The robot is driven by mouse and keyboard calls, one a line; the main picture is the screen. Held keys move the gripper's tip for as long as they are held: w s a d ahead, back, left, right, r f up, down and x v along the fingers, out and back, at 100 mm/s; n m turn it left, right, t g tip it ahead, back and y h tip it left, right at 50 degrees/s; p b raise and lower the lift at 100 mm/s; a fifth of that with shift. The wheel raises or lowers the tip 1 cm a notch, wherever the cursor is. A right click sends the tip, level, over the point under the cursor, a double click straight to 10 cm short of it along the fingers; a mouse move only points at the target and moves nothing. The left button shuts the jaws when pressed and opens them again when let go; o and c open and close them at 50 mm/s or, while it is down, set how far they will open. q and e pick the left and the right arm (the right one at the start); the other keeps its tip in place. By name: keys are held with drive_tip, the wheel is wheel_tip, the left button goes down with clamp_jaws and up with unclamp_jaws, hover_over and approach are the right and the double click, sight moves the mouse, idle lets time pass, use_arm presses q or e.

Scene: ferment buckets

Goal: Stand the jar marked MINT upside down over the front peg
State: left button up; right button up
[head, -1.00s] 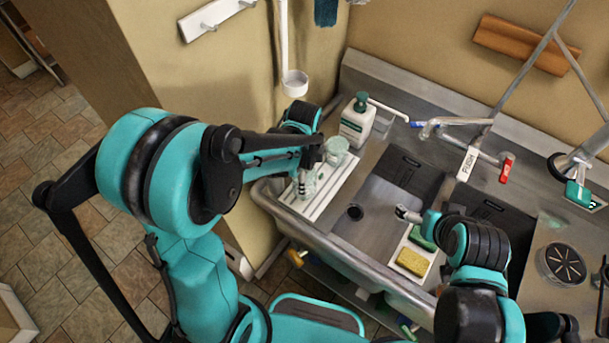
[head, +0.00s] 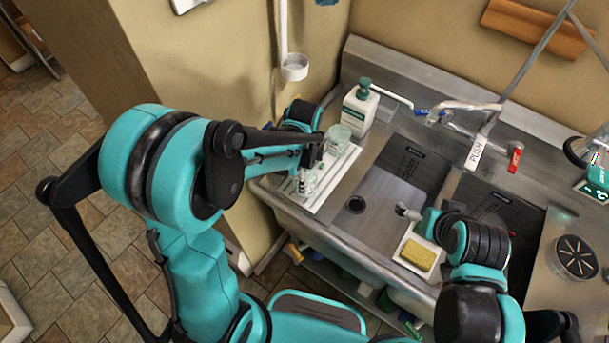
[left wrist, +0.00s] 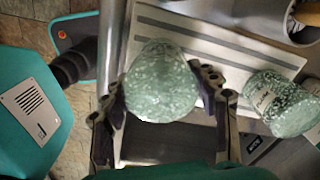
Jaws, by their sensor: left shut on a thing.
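My left gripper (head: 310,165) is shut on a pale green speckled glass jar (left wrist: 160,85), which also shows in the head view (head: 306,184). Its two fingers press on opposite sides of the jar, above the front part of a white slatted rack (head: 340,170). No lettering shows on this jar. A second similar jar (head: 339,138) is at the rack's back end; in the left wrist view (left wrist: 283,103) it bears lettering that I cannot read. No peg can be made out. My right gripper (head: 404,211) is over the sink; its fingers are too small to judge.
A white pump bottle (head: 358,108) stands behind the rack. The sink basin (head: 375,195) lies to its right, with a tap (head: 470,107) behind. A yellow sponge (head: 419,256) sits on a white tray at the sink's front edge. A white cup (head: 294,67) hangs on the wall.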

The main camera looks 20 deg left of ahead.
use_arm(q)
drive_tip(key=shift+f+b, duration=0.45)
idle(0.3)
drive_tip(key=o, duration=1.4)
drive_tip(key=shift+c, duration=0.2)
drive_tip(key=shift+o, duration=0.3)
drive_tip(key=o, duration=0.3)
drive_tip(key=shift+r, duration=0.1)
drive_tip(key=shift+r+p, duration=0.75)
drive_tip(key=shift+r, duration=0.15)
drive_tip(key=shift+r, duration=0.1)
drive_tip(key=shift+r+p, duration=0.7)
drive_tip(key=shift+r, duration=0.2)
